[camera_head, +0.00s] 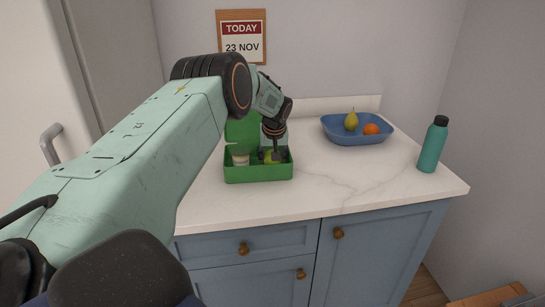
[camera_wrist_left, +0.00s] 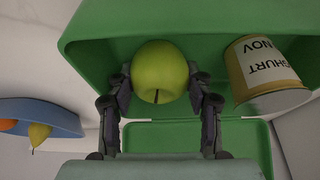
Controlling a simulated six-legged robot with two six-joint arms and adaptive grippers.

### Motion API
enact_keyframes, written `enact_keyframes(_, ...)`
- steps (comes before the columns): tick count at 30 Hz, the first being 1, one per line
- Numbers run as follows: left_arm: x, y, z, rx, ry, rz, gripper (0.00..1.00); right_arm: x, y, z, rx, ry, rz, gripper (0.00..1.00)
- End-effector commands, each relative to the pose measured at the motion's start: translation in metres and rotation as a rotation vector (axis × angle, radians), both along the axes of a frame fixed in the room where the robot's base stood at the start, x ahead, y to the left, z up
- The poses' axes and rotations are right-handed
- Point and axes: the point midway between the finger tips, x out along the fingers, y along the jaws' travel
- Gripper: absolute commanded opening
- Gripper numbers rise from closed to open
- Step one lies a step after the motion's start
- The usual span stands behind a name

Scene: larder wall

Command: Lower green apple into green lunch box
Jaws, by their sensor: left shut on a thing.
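The green lunch box (camera_head: 258,174) stands open on the counter, its lid raised at the back. My left gripper (camera_head: 271,155) reaches down into its right part and is shut on the green apple (camera_head: 269,158). In the left wrist view the apple (camera_wrist_left: 158,72) sits between both fingers of the gripper (camera_wrist_left: 160,90), inside the walls of the lunch box (camera_wrist_left: 100,55). I cannot tell whether the apple touches the box floor. A yoghurt pot (camera_wrist_left: 265,72) is in the box beside the apple, apart from it. My right gripper is not in view.
A blue bowl (camera_head: 358,139) with a pear (camera_head: 351,121) and an orange (camera_head: 371,129) stands to the right on the white counter (camera_head: 330,185). A teal bottle (camera_head: 433,146) stands near the counter's right end. The counter between box and bottle is clear.

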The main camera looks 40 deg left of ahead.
Motion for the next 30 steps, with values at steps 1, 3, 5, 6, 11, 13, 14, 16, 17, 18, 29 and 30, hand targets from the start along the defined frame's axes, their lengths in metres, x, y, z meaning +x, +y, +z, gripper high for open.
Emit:
enact_keyframes(1, 0.0004, 0.0, -0.0006, 0.0, -0.001, 0.0, 0.16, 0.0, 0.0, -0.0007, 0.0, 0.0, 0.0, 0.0)
enact_keyframes(3, 0.0004, -0.0001, -0.0015, 0.0, -0.001, 0.0, 0.16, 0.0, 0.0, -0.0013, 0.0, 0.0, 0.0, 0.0)
enact_keyframes(5, 0.0005, -0.0001, -0.0014, 0.0, -0.001, 0.0, 0.16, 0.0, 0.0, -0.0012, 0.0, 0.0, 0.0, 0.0)
enact_keyframes(6, 0.0004, -0.0001, -0.0013, 0.0, -0.001, 0.0, 0.16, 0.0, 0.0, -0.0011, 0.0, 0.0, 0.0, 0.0)
enact_keyframes(11, 0.0004, 0.0, -0.0012, 0.0, -0.001, 0.0, 0.54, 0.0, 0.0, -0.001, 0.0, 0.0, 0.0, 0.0)
enact_keyframes(13, 0.0004, 0.0, -0.0012, 0.0, -0.001, 0.0, 0.6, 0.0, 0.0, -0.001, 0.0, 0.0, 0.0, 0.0)
enact_keyframes(14, 0.0004, 0.0, -0.0012, 0.0, -0.001, 0.0, 0.62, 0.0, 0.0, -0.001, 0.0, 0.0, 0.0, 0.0)
enact_keyframes(16, 0.0003, -0.0001, -0.0012, 0.0, -0.001, 0.0, 0.68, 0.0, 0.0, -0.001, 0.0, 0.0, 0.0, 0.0)
enact_keyframes(17, 0.0003, -0.0001, -0.0012, 0.0, -0.001, 0.0, 0.71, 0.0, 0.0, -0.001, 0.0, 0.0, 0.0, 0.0)
enact_keyframes(18, 0.0003, -0.0001, -0.0012, 0.0, -0.001, 0.0, 0.74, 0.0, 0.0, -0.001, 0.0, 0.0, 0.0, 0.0)
enact_keyframes(29, 0.0, -0.0004, -0.0008, -0.001, -0.001, 0.0, 0.78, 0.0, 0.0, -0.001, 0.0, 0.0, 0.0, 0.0)
enact_keyframes(30, 0.0, -0.0008, 0.0008, -0.001, -0.001, 0.0, 0.78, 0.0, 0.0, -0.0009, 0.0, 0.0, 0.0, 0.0)
